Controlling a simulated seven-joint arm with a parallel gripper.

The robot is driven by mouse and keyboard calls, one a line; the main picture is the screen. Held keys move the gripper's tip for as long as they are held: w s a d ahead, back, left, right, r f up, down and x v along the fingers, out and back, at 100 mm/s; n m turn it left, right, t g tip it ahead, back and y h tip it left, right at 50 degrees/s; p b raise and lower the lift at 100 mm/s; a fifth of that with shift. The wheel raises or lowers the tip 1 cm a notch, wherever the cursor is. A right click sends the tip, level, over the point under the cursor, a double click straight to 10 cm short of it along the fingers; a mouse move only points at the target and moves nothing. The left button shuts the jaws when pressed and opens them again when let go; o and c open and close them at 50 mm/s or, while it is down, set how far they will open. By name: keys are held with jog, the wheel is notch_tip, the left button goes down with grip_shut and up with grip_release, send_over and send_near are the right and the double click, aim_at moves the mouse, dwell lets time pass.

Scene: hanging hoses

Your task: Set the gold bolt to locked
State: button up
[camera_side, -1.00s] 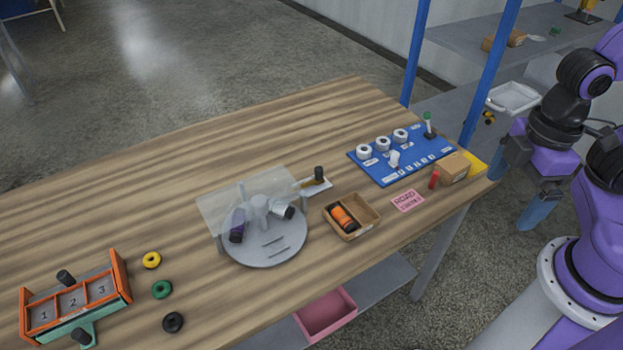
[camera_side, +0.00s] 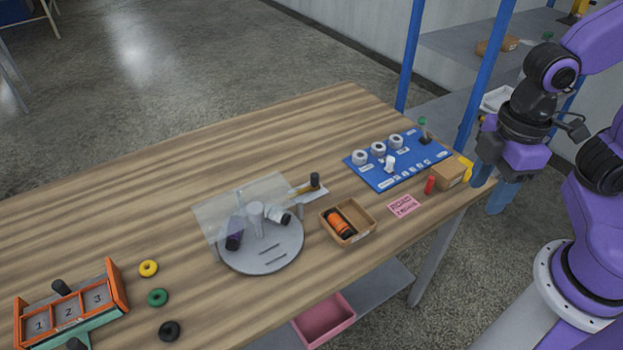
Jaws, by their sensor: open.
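The gold bolt (camera_side: 305,189) is a small gold bar with a black knob (camera_side: 314,180), on a pale plate at the back right of a grey round stand (camera_side: 268,262). Its markings are too small to read, so I cannot tell its setting. My gripper (camera_side: 493,190) has blue fingers, hangs pointing down at the table's right end, and is open and empty. It is well to the right of the bolt, with the blue panel and a cardboard box between them.
A clear sheet (camera_side: 225,205) stands by the round stand. A wooden tray (camera_side: 365,233) with an orange-black item is right of it. A blue panel (camera_side: 385,180) with dials and a green-topped lever, a cardboard box (camera_side: 448,174) and a red cylinder (camera_side: 430,185) lie nearer my gripper.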

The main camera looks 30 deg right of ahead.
jog(key=w+a+n, duration=0.1)
jog(key=w+a, duration=0.5)
jog(key=w, duration=0.3)
jog(key=n, duration=0.4)
send_over(315, 175)
notch_tip(315, 175, down, 5)
notch_tip(315, 175, down, 17)
jog(key=shift+f, duration=0.2)
